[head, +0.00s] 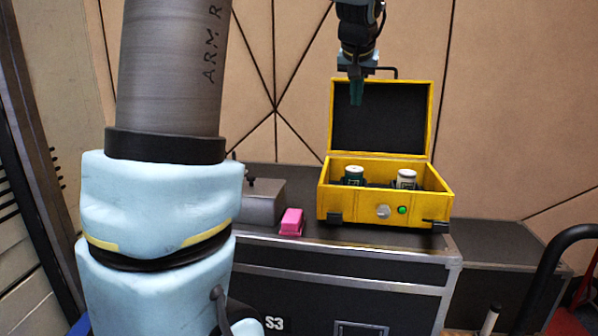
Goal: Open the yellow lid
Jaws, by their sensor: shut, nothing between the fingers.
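The yellow case (340,205) stands on a black flight case. Its yellow lid (432,120) is up, standing nearly upright at the back, with the dark inner lining facing me. Two cylindrical cans, one green (353,175) and one pale (406,179), stand inside the case. My gripper (356,100) points down in front of the upper left part of the raised lid, above the open case. Its green fingers are shut and hold nothing. I cannot tell whether it touches the lid.
The black flight case (340,258) with metal edges bears the yellow case. A pink block (291,221) and a grey metal box (262,203) lie left of it. A black curved bar (555,270) rises at the lower right. My arm covers much of the left side.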

